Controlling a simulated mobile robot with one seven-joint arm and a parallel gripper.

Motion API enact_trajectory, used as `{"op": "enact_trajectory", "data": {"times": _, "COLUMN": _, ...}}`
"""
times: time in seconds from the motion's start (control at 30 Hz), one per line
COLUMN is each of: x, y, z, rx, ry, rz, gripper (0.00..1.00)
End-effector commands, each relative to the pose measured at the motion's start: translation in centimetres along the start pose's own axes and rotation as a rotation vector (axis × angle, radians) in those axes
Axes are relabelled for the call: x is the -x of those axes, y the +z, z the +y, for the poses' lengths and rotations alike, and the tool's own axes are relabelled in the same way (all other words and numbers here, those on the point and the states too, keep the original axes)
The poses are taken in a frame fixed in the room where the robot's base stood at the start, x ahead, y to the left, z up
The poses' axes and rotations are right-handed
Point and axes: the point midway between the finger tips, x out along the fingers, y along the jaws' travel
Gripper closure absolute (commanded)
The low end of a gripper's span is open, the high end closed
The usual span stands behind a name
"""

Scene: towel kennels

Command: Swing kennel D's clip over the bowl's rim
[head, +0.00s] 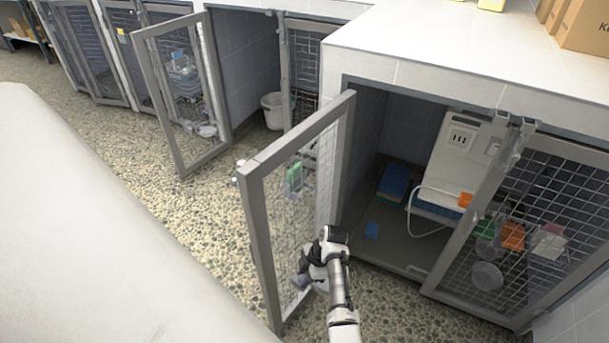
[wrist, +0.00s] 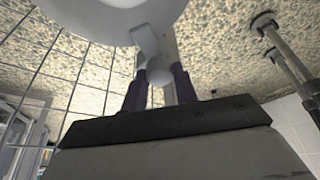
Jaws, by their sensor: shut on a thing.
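My gripper (head: 303,280) is low beside the open mesh door (head: 258,240) of the nearest kennel in the head view. In the wrist view, its two dark fingers (wrist: 160,88) are shut on the round knob of a pale grey clip (wrist: 148,42). The clip's arm runs up from the knob to the underside of a white bowl (wrist: 110,8), which the top of the picture cuts off. The bowl's rim and the clip's far end cannot be made out. In the head view my gripper mostly hides the clip and bowl. No kennel letter is readable.
The kennel beside the door holds a white machine (head: 457,150), a cable and a blue towel stack (head: 394,183). A closed mesh door (head: 530,225) stands right, another open door (head: 185,90) further back. The pebbled floor (head: 130,165) left is clear.

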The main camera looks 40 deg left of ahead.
Motion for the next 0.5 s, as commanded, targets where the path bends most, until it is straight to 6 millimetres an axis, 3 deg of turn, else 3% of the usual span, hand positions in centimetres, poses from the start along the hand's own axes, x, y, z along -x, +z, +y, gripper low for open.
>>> {"op": "enact_trajectory", "data": {"times": 0.23, "x": 0.04, "y": 0.03, "z": 0.08, "rx": 0.000, "ry": 0.003, "rz": -0.002, "gripper": 0.94}}
{"op": "enact_trajectory", "data": {"times": 0.27, "x": 0.05, "y": 0.03, "z": 0.08, "rx": 0.000, "ry": 0.003, "rz": -0.002, "gripper": 0.67}}
{"op": "enact_trajectory", "data": {"times": 0.4, "x": 0.03, "y": 0.02, "z": 0.05, "rx": -0.001, "ry": 0.002, "rz": -0.001, "gripper": 0.50}}
{"op": "enact_trajectory", "data": {"times": 0.5, "x": 0.02, "y": 0.01, "z": 0.04, "rx": -0.001, "ry": 0.002, "rz": -0.001, "gripper": 0.50}}
